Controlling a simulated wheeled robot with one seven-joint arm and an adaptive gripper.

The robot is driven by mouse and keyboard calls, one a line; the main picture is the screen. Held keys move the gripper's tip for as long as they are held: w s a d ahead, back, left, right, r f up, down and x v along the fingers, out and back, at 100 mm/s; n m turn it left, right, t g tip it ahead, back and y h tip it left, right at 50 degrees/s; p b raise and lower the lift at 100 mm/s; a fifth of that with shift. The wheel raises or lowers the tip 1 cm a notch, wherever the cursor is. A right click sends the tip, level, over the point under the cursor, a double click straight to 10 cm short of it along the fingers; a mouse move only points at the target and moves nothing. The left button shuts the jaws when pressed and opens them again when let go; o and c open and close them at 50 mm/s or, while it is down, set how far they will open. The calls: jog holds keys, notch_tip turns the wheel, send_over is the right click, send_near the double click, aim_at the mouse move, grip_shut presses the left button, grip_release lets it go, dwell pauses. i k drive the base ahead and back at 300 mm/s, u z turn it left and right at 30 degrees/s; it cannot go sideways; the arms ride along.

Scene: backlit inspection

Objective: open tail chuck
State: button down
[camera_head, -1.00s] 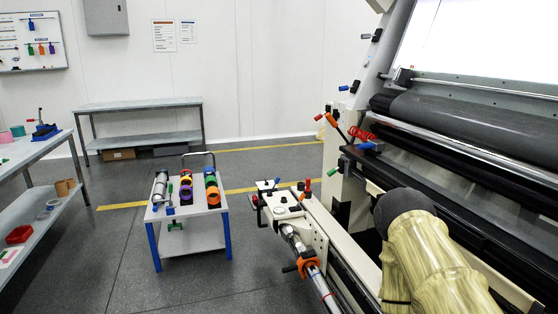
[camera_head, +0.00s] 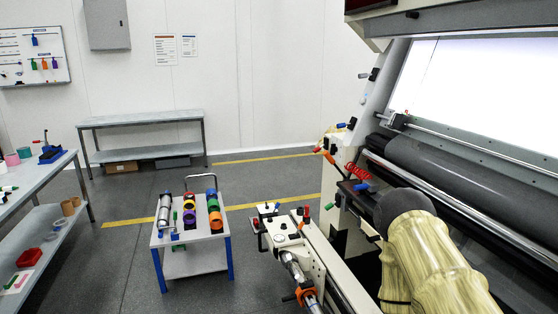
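The tail end of the machine (camera_head: 282,228) is a cream housing with black, red and green handles on top, low in the middle of the head view. A shaft (camera_head: 292,266) runs out of it toward the bottom edge. An orange collar with a dark handle (camera_head: 305,297) sits around the shaft near the bottom of the picture. I cannot tell from here whether the chuck is open or shut. My arm, in a yellowish patterned cover with a dark joint, fills the lower right. My gripper is out of view.
A small trolley (camera_head: 190,241) with rollers and coloured rings stands left of the machine. A bench (camera_head: 140,121) stands at the back wall, another table (camera_head: 30,171) at the left. The large machine with rollers (camera_head: 470,185) and a lit panel fills the right. Grey floor lies clear between.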

aim_at(279, 232)
jog(key=u, duration=0.4)
jog(key=i, duration=0.35)
jog(key=u, duration=1.1)
jog(key=i, duration=1.85)
jog(key=z, duration=1.15)
jog(key=i, duration=0.45)
jog(key=z, duration=0.45)
